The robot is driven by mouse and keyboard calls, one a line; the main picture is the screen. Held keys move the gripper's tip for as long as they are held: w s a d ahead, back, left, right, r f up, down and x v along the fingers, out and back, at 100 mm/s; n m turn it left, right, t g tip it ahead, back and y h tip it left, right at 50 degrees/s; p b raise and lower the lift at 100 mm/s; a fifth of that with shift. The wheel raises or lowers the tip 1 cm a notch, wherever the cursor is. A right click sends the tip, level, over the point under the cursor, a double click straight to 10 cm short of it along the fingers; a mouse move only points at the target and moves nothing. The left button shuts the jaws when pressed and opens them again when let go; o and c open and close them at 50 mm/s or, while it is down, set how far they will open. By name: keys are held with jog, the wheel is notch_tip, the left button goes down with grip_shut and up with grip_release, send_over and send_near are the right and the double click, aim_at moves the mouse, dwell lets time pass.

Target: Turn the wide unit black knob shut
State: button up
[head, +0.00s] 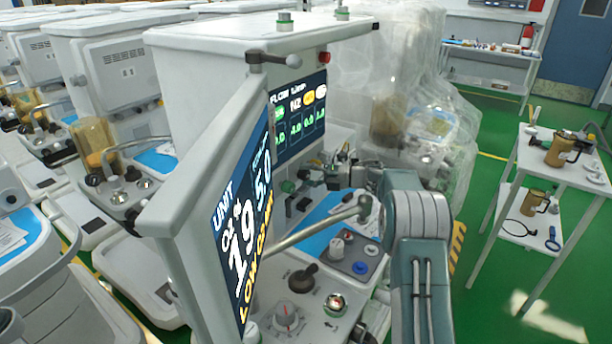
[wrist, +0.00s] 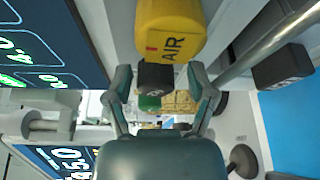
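In the wrist view a small black knob (wrist: 155,76) shows between my two fingertips, with a green knob (wrist: 150,102) beyond it. A large yellow knob marked AIR (wrist: 170,28) is closest to the camera and partly covers the black one. My gripper (wrist: 160,82) is open, its fingers spread either side of the black knob; I cannot tell whether either touches it. In the head view my gripper (head: 328,172) is small and partly hidden at the cart below the flow screen (head: 299,115). The green knob (head: 288,186) shows left of it there.
A tilted screen (head: 243,215) and a grey bar (head: 312,228) stand in front of the work area. Another black knob (head: 303,278) is on the front panel. A plastic-wrapped cart (head: 400,100) stands behind. A side table (head: 570,160) stands right, with green floor between.

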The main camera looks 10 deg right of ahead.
jog(key=shift+s+d, duration=0.1)
jog(key=v, duration=1.1)
jog(key=shift+d, duration=0.45)
jog(key=s+a+r+n+t+h, duration=0.35)
jog(key=n+h, duration=0.25)
jog(key=n, duration=0.6)
jog(key=shift+g, duration=0.25)
jog(key=x, duration=1.1)
jog(key=shift+a, duration=0.25)
jog(key=shift+c, duration=0.3)
